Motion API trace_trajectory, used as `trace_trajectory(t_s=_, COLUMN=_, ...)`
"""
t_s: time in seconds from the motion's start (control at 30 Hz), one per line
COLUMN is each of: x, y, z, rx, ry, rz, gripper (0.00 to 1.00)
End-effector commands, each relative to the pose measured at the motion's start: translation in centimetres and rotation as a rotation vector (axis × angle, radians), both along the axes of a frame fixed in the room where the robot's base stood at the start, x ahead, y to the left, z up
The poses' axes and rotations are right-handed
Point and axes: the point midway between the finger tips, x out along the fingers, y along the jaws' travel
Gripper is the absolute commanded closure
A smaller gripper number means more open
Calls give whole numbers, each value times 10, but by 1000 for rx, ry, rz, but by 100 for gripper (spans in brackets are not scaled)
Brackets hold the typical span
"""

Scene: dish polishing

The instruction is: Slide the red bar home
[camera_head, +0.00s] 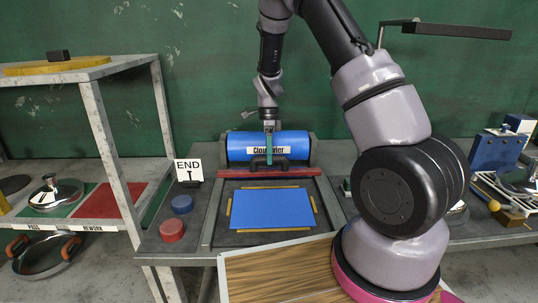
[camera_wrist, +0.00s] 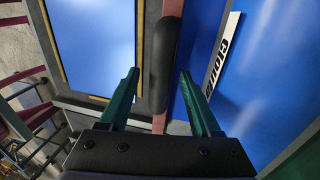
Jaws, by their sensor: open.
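The red bar (camera_head: 229,173) lies crosswise at the back of the grey frame, just in front of the blue roller (camera_head: 238,147). A dark handle (camera_head: 256,163) stands on its middle. In the wrist view the bar (camera_wrist: 173,8) runs up the picture, with the handle (camera_wrist: 160,50) over it. My gripper (camera_head: 269,152) points down at the handle. In the wrist view my gripper (camera_wrist: 159,74) has its two green fingers apart, one on each side of the handle, with gaps showing. I cannot tell how deep the fingertips reach.
A blue sheet (camera_head: 271,209) lies flat between yellow strips in front of the bar. A wooden board (camera_head: 280,272) is at the front. My arm hides part of the right side.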

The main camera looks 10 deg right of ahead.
Motion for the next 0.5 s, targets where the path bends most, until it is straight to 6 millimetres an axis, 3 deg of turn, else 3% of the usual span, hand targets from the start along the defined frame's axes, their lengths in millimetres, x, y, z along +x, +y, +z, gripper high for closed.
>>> trace_trajectory(t_s=0.17, x=5, y=0, z=19, rx=1, ry=-4, rz=1, gripper=36)
trace_trajectory(t_s=0.5, x=17, y=-3, z=84, rx=1, ry=-4, rz=0, gripper=36)
